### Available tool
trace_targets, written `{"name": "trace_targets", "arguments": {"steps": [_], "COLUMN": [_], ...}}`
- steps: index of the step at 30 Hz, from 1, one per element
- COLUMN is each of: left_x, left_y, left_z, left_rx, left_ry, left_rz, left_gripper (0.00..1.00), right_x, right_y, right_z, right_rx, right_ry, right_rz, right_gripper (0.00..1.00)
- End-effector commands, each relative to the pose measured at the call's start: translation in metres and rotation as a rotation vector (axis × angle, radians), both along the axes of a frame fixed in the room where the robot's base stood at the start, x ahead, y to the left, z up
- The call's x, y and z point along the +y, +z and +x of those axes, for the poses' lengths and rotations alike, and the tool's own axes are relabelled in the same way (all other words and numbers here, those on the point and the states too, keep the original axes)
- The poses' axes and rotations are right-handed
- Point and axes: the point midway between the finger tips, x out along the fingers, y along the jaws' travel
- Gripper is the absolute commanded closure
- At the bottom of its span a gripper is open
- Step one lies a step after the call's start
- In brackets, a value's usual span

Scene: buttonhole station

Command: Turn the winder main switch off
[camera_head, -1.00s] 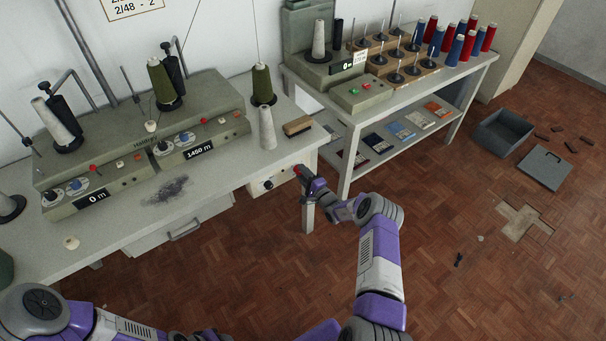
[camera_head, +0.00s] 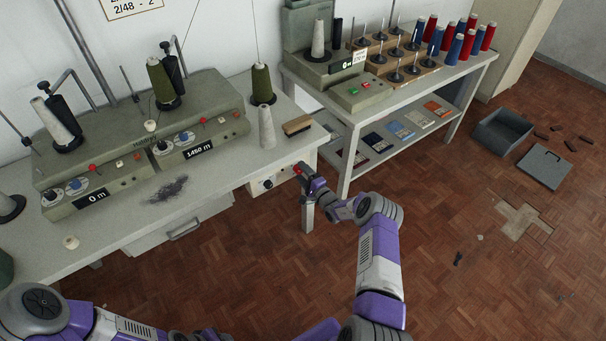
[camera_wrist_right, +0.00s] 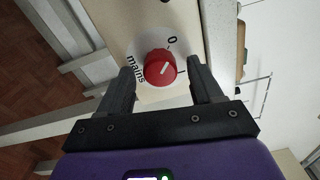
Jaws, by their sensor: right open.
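The winder main switch is a red round knob (camera_wrist_right: 160,68) on a pale panel (camera_wrist_right: 130,25), lettered "mains", with a "0" and an "I" mark beside it. A pale pointer line on the knob slants toward the upper right; I cannot tell exactly which mark it meets. In the head view the red knob (camera_head: 297,169) shows at the right end of the winder table. My right gripper (camera_wrist_right: 163,85) is open, with one finger on each side of the knob; contact is unclear. It also shows in the head view (camera_head: 305,177). My left gripper is not visible, only its arm.
The winder (camera_head: 145,145) with thread cones stands on the grey table (camera_head: 225,176). A second table (camera_head: 400,95) with spools and a lower shelf stands close to the right gripper. A grey open box (camera_head: 503,132) and its lid lie on the floor at right.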

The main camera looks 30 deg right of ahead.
Motion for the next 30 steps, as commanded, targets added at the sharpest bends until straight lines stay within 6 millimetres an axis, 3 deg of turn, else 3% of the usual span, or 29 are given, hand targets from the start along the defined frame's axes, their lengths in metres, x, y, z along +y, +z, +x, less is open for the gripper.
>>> {"name": "trace_targets", "arguments": {"steps": [5,16,30], "left_x": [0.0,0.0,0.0], "left_y": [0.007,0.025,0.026], "left_z": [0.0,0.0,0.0], "left_rx": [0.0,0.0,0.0], "left_ry": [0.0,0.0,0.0], "left_rz": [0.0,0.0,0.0], "left_gripper": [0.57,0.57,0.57], "right_x": [-0.002,-0.006,-0.006], "right_y": [0.001,0.0,-0.001], "right_z": [-0.013,-0.069,-0.076], "right_rx": [0.002,0.002,0.0], "right_ry": [-0.001,-0.001,0.0], "right_rz": [0.002,0.0,0.0], "right_gripper": [0.35,0.35,0.35]}}
